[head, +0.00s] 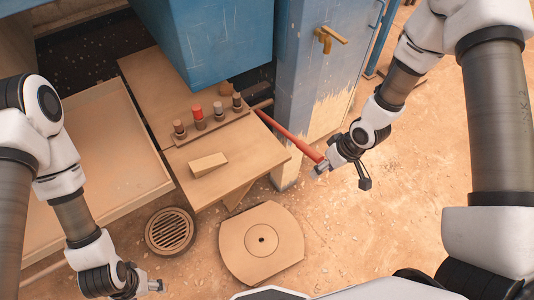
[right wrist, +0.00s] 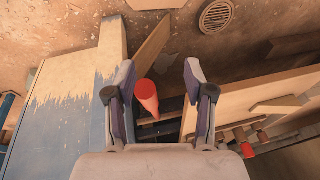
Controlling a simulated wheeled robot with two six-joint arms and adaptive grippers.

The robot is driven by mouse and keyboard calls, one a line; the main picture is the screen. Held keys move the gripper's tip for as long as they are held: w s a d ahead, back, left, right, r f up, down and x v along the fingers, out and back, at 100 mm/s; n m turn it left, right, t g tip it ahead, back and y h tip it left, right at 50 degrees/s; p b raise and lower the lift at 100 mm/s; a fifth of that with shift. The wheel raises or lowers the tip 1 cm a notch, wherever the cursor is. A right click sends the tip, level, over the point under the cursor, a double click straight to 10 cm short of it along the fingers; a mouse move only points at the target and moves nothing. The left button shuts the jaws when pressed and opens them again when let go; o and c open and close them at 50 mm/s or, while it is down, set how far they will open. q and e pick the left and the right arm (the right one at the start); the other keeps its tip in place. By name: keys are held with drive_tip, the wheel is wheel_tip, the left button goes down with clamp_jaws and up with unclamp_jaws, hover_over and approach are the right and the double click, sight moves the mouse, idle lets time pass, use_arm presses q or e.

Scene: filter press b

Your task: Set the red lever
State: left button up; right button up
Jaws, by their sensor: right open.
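The red lever (head: 290,135) is a long bar that slopes out from beside the blue post, its free end toward the lower right. My right gripper (head: 342,177) is open at that free end. In the right wrist view the red lever's round end (right wrist: 147,97) shows between the two spread fingers of my right gripper (right wrist: 158,78), nearer the left finger, with gaps on both sides. My left gripper (head: 152,285) is low at the left, over the floor and away from the lever; its jaw opening is too small to judge.
A blue post (head: 318,70) with a brass tap (head: 329,39) stands behind the lever. A wooden table (head: 228,170) left of it bears a wooden block (head: 208,165) and a rack of several knobs, one red (head: 198,117). A round drain (head: 171,231) and round plate (head: 261,241) lie in front.

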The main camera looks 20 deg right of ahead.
sight(314, 152)
drive_tip(key=shift+t, duration=0.7)
drive_tip(key=w+r, duration=0.3)
drive_tip(key=shift+w+d, duration=0.2)
drive_tip(key=shift+w, duration=0.05)
drive_tip(key=w+f, duration=0.2)
drive_tip(key=f, duration=0.1)
drive_tip(key=w+f, duration=0.1)
drive_tip(key=shift+w+a+f, duration=0.1)
drive_tip(key=shift+a+f, duration=0.2)
drive_tip(key=shift+a, duration=0.1)
drive_tip(key=shift+f, duration=0.4)
drive_tip(key=shift+d+f, duration=0.1)
drive_tip(key=shift+f, duration=0.1)
drive_tip(key=c, duration=0.4)
use_arm(q)
drive_tip(key=shift+s+d+r, duration=0.2)
drive_tip(key=shift+d+r, duration=0.15)
drive_tip(key=shift+d, duration=0.05)
use_arm(e)
clamp_jaws()
